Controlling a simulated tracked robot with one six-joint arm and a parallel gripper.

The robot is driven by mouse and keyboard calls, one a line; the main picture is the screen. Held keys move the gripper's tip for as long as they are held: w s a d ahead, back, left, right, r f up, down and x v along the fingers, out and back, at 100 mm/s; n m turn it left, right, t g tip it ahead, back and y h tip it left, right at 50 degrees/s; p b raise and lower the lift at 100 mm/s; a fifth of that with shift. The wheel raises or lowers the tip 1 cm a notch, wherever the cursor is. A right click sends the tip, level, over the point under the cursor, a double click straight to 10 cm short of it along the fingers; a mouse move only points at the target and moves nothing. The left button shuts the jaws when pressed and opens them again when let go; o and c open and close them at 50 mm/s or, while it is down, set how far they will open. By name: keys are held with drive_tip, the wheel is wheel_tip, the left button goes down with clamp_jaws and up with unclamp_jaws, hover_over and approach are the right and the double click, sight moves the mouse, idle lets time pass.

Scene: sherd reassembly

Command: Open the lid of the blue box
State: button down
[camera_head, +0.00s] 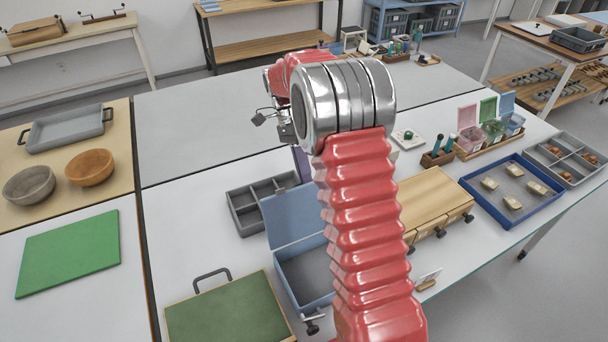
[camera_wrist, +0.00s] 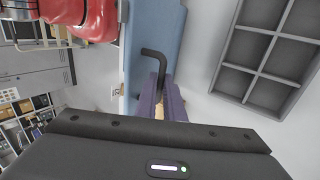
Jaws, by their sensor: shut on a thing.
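The blue box (camera_head: 303,277) stands on the white table, partly hidden behind my red arm. Its blue lid (camera_head: 291,217) is raised and stands up from the back of the box, so the grey inside shows. In the wrist view the lid (camera_wrist: 157,32) is a blue panel with a black bent handle (camera_wrist: 156,53). My gripper (camera_wrist: 161,92) has purple fingers shut on the handle. In the head view only a bit of purple finger (camera_head: 301,162) shows above the lid; the arm hides the rest.
A grey divided tray (camera_head: 236,207) lies just behind the lid and shows at right in the wrist view (camera_wrist: 268,52). A green-topped board with a handle (camera_head: 225,315) is left of the box. A wooden drawer unit (camera_head: 432,201) with black knobs is to the right.

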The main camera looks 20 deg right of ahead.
drive_tip(key=shift+d+f, duration=0.15)
drive_tip(key=shift+d, duration=0.05)
drive_tip(key=c, duration=1.9)
unclamp_jaws()
drive_tip(key=shift+a, duration=0.1)
drive_tip(key=shift+o, duration=0.2)
drive_tip(key=shift+r, duration=0.2)
drive_tip(key=v, duration=0.7)
drive_tip(key=shift+w, duration=0.2)
drive_tip(key=shift+r, duration=0.1)
drive_tip(key=shift+c, duration=0.4)
